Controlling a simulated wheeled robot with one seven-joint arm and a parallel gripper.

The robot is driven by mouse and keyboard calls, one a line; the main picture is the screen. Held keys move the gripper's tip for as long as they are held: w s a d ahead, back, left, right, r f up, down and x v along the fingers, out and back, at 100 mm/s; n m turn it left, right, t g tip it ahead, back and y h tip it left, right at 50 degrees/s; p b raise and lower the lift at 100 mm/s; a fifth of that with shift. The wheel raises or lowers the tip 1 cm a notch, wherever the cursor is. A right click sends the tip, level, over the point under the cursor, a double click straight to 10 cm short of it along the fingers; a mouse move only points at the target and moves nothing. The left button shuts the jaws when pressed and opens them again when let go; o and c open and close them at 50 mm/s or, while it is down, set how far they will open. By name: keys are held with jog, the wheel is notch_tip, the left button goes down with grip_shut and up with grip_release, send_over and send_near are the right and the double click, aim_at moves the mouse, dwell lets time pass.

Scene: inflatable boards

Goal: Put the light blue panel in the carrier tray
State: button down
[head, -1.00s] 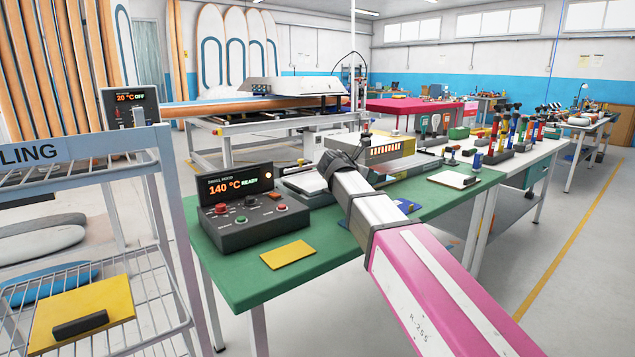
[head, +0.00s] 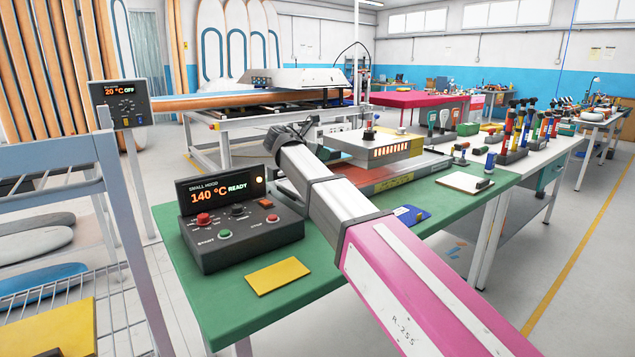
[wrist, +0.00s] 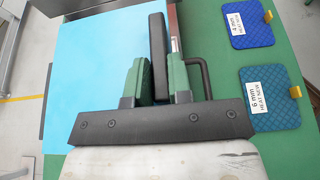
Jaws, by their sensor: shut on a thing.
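The light blue panel (wrist: 90,55) fills the left part of the wrist view, with a black bar handle (wrist: 158,55) near its right edge. My gripper (wrist: 158,85) has green pads on both sides of this handle and is shut on it. In the head view my arm hides the fingers and panel. A reddish flat bed with a metal rim (head: 402,178) lies by the small hood on the green table; it may be the carrier tray, but I cannot tell for sure. A bent dark rod (wrist: 203,75) shows right of the gripper.
A control box (head: 240,230) reading 140 °C READY and a yellow plate (head: 278,276) occupy the near left of the green table (head: 345,262). Blue labelled pads (wrist: 270,98) lie to the right. A wire rack (head: 50,150) stands left. The hood (head: 375,146) stands behind my arm.

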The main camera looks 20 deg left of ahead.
notch_tip(320, 180, down, 10)
jog(key=shift+r, duration=0.1)
dwell(0.4)
jog(key=c, duration=1)
grip_release()
jog(key=shift+c, duration=0.2)
jog(key=shift+s+a, duration=0.1)
jog(key=shift+a, duration=0.05)
jog(key=v, duration=1.1)
jog(key=shift+s+a+r, duration=0.15)
jog(key=shift+s+r, duration=0.1)
jog(key=shift+s, duration=0.05)
jog(key=shift+w, duration=0.1)
